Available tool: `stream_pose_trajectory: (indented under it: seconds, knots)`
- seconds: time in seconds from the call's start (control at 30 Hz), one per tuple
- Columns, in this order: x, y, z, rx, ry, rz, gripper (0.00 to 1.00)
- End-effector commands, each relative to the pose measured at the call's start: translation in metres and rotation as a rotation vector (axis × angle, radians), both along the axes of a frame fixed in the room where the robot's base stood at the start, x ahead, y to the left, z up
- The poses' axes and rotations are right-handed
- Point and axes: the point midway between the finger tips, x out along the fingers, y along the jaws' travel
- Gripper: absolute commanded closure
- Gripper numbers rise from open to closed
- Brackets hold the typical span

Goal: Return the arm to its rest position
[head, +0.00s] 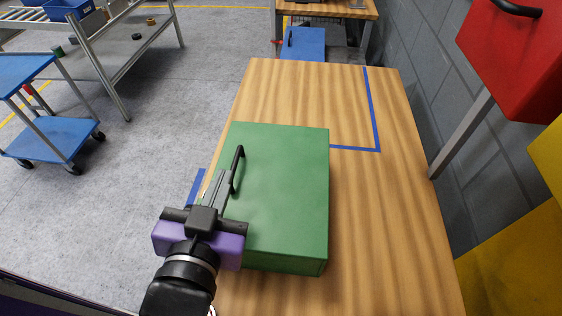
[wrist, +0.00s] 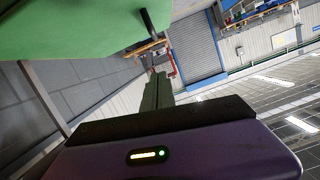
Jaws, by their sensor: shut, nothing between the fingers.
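My gripper (head: 221,186) is shut and empty at the left side of a green box (head: 285,195) in the head view. Its fingers point away from me, close to the black handle (head: 237,168) on the box's left edge. I cannot tell whether they touch it. In the wrist view the shut fingers (wrist: 157,90) extend ahead, with the green box (wrist: 70,25) at upper left and its handle (wrist: 148,22) just beyond.
The green box stands on a wooden table (head: 400,220) with blue tape lines (head: 374,110) beyond it. A red box (head: 520,60) is at upper right near a grey wall. A blue cart (head: 50,137) and a metal rack (head: 110,70) stand left, with open floor (head: 150,140) between.

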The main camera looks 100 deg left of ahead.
Motion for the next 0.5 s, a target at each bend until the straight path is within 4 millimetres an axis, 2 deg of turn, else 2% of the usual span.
stream_pose_trajectory:
  seconds: [0.2,0.5]
  knots:
    - [0.002,-0.017,0.007,-0.002,0.003,0.001,1.00]
    - [0.004,-0.023,0.007,0.001,-0.001,0.000,1.00]
